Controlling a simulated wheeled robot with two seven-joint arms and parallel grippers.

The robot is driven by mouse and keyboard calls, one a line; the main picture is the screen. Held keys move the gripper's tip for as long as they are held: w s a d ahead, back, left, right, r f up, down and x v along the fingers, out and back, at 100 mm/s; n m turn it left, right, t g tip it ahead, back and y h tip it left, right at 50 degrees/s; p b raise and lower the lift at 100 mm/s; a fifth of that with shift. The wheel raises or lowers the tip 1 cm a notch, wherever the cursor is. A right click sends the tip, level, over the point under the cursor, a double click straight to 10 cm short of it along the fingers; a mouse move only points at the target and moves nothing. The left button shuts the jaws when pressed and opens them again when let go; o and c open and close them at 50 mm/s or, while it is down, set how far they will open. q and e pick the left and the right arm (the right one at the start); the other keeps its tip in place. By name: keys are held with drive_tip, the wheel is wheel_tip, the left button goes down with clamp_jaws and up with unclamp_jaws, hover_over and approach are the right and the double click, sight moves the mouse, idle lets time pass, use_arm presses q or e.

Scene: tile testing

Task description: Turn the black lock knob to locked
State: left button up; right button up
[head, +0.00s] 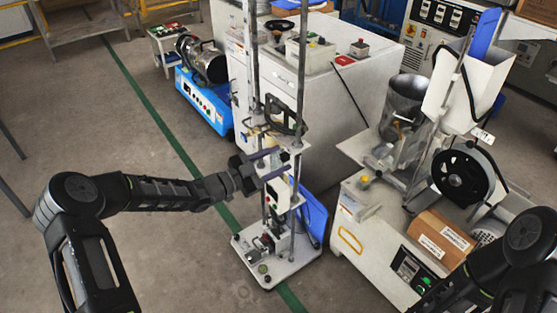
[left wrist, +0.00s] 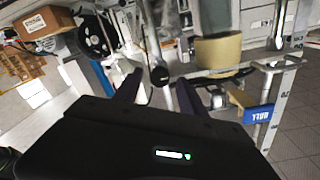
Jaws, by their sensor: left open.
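The test stand (head: 262,255) is a tall frame with two upright rods on a white base plate. A black lock knob (left wrist: 160,75) shows in the left wrist view, beyond and between my finger tips. In the head view a small dark knob (head: 284,157) sits on the stand's carriage by my fingers. My left gripper (head: 281,163) is open and reaches the stand from the left; its two dark fingers also show in the left wrist view (left wrist: 158,90). I cannot tell whether they touch the knob. My right arm shows at lower right, but its gripper is out of view.
A white cabinet (head: 325,95) stands behind the stand. A blue machine (head: 205,105) is at back left. At right is a bench machine with a black wheel (head: 462,175) and a cardboard box (head: 440,240). The floor left of the stand is clear.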

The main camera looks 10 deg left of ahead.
use_arm(q)
drive_tip(key=shift+w+d, duration=0.3)
drive_tip(key=shift+c, duration=0.4)
clamp_jaws()
